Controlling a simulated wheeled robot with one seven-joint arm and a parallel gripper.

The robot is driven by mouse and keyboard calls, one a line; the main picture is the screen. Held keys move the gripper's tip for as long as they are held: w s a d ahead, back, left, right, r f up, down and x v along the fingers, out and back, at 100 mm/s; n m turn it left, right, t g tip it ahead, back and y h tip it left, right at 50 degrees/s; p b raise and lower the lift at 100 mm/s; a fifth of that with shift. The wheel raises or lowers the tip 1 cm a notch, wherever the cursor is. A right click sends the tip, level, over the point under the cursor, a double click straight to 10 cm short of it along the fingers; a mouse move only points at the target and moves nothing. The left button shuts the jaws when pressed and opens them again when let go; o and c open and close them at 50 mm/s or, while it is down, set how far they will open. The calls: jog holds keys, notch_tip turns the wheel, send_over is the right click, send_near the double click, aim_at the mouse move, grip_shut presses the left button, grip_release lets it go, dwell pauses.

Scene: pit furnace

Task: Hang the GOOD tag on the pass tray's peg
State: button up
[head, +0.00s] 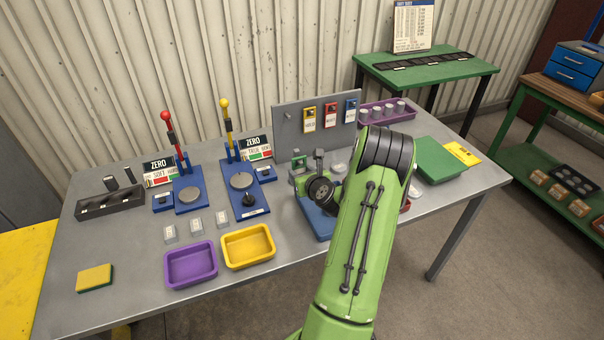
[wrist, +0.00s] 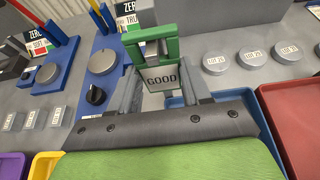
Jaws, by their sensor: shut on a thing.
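The GOOD tag (wrist: 162,77) is a pale plate lettered GOOD with a green frame above it, upright in the wrist view. My gripper (wrist: 163,92) is shut on it, one finger at each side. In the head view the tag's green frame (head: 298,161) shows just beyond my gripper (head: 308,176), above the bench. A blue tray (head: 313,222) lies under my gripper, partly hidden by my arm; its edge also shows in the wrist view (wrist: 220,97). No tray is readably marked as the pass tray, and I cannot make out a peg on one.
A grey board (head: 342,128) behind carries yellow, red and blue tags and a bare peg (head: 289,116) at left. Two blue gauge stands (head: 244,191) stand left. Purple (head: 191,265) and yellow (head: 249,247) trays lie in front. A red tray (wrist: 292,118) is at right.

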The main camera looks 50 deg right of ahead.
jog(key=o, duration=1.1)
jog(key=shift+s, duration=0.1)
jog(key=b+v, duration=0.1)
jog(key=v, duration=1.4)
jog(key=shift+s+a+r, duration=0.15)
jog(key=shift+s+r, duration=0.05)
jog(key=shift+s, duration=0.05)
